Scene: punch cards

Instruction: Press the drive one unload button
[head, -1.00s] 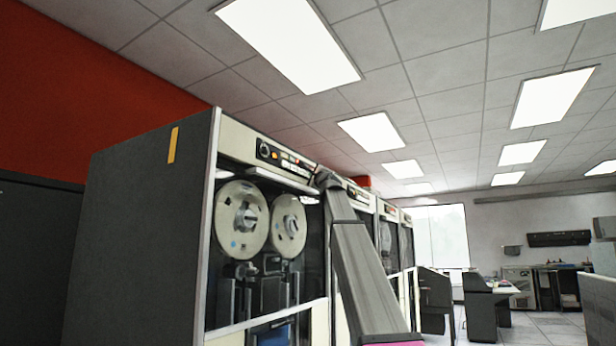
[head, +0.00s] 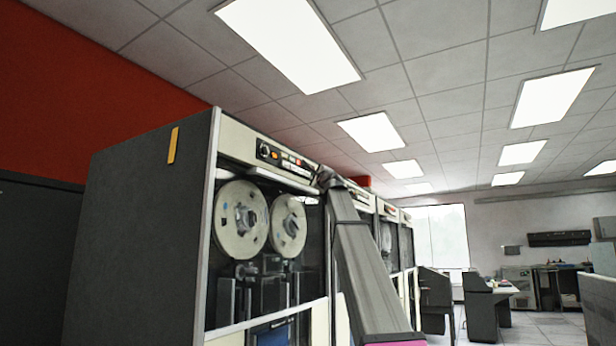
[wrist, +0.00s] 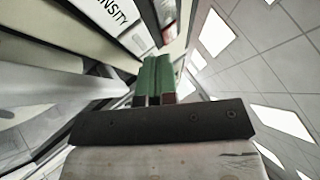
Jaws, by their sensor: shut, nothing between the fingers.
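The nearest tape drive (head: 268,250) stands left of centre in the head view. Its control strip (head: 284,160) runs along the top front, with a round knob and small lit buttons. The unload button's label is too small to read. My gripper shows in the wrist view as two green fingers (wrist: 154,80), shut together and empty. The pale panel (wrist: 112,14) with lettering ending in "NSITY" is close at its upper left, with a reddish patch (wrist: 168,33) beyond. In the head view my arm reaches up to the drive's right top edge and hides the gripper. I cannot tell whether the fingers touch anything.
More tape drives (head: 388,212) stand in a row behind my arm. Dark desks (head: 488,305) stand farther back to the right. The drive's dark side panel (head: 140,240) fills the left. The floor (head: 540,325) at the right looks open.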

